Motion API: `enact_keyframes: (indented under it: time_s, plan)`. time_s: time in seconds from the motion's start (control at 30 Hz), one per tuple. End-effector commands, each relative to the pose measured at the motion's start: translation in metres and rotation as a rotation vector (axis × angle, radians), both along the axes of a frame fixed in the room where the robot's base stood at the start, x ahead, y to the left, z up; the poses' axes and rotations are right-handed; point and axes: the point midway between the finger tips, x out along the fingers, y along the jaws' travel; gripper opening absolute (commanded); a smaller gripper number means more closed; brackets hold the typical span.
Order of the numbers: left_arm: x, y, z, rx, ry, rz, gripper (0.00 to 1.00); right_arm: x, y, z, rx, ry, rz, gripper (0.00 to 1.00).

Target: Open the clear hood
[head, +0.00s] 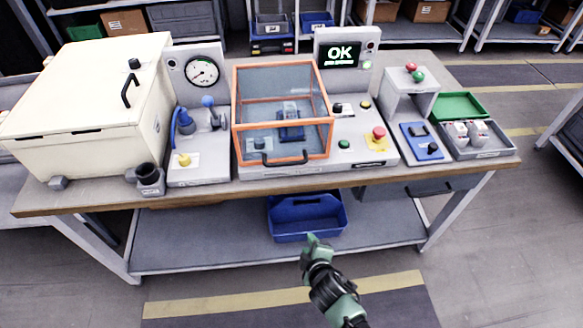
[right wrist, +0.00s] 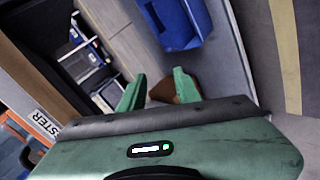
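The clear hood (head: 268,108) is a transparent box with an orange frame in the middle of the bench in the head view. It is down over a grey base, with a blue fixture (head: 291,128) visible inside. A black bar handle (head: 285,159) is at its lower front edge. My right gripper (head: 318,241) is below and in front of the bench edge, well apart from the hood. In the right wrist view its two green fingers (right wrist: 158,88) are spread with nothing held between them. My left gripper is not in view.
A cream lidded box (head: 90,105) and a gauge panel (head: 202,72) stand left of the hood. A control panel with a red button (head: 379,133) and an OK screen (head: 341,54) are right. A blue tote (head: 306,217) sits on the lower shelf. The floor in front is clear.

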Motion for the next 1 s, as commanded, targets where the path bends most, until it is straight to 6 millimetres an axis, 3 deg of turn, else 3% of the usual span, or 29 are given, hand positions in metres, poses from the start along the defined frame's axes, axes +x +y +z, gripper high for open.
enact_keyframes:
  time_s: [0.03,0.1,0.2,0.3,0.47,0.8,1.0]
  plan:
    - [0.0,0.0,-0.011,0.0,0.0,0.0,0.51,0.026,0.015,0.043,-0.053,-0.114,0.048,0.33]
    - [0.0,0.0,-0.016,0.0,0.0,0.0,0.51,0.048,0.028,0.1,-0.133,-0.245,0.092,0.33]
    - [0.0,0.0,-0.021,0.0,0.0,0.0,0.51,0.063,0.036,0.165,-0.221,-0.386,0.118,0.33]
    - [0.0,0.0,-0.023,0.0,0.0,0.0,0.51,0.068,0.039,0.206,-0.274,-0.469,0.121,0.33]
    - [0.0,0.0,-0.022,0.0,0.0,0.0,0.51,0.076,0.04,0.224,-0.302,-0.506,0.121,0.33]
    - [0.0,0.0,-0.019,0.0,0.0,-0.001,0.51,0.126,0.045,0.213,-0.299,-0.504,0.12,0.33]
    - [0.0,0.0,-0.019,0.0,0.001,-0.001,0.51,0.143,0.046,0.208,-0.298,-0.502,0.12,0.33]
